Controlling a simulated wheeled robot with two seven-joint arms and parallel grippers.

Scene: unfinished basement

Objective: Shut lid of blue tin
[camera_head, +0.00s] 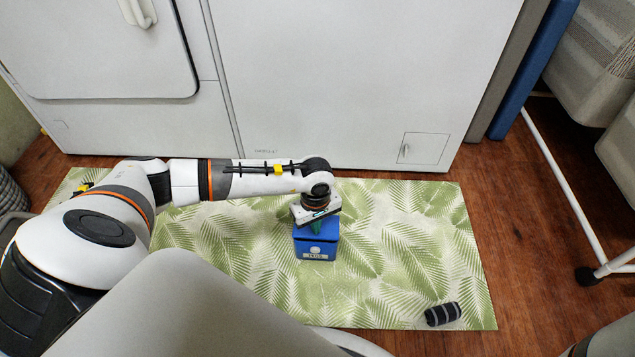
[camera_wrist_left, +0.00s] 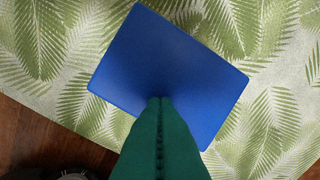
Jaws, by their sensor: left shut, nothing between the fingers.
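The blue tin (camera_head: 317,246) stands upright on a leaf-patterned mat (camera_head: 400,260), with a pale label on its front. In the left wrist view its flat blue top (camera_wrist_left: 165,62) fills the middle, and the lid looks down over the tin. My left gripper (camera_head: 316,227) is right above the tin, pointing down. In the left wrist view its green fingers (camera_wrist_left: 160,104) are together over the lid near its edge, with nothing between them. Whether the fingertips touch the lid I cannot tell. My right gripper is not in view.
White appliances (camera_head: 340,80) stand along the back edge of the mat. A dark striped roll (camera_head: 442,314) lies at the mat's front right. A white-legged rack (camera_head: 565,190) stands on the wood floor at right. The mat right of the tin is clear.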

